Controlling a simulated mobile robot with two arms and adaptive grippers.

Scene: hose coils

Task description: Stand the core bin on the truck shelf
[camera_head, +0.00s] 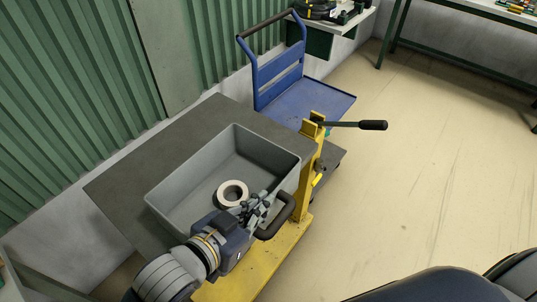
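The core bin (178,187) is an open grey box. It sits upright on a dark grey flat top (122,185), which shows bare on its left and far sides. A pale ring-shaped core (232,193) lies on the bin's floor. My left gripper (262,205) is at the bin's near right side, beside a dark curved handle (282,214). Its fingers overlap the bin's near edge in the picture. I cannot tell whether they are closed or touch the handle. My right gripper is not in view.
A yellow frame (262,254) with a black-gripped lever (372,125) stands along the right of the grey top. A blue platform trolley (290,98) stands behind. A green-legged bench (460,63) is at the back right. The floor at right is clear. Green corrugated wall is at left.

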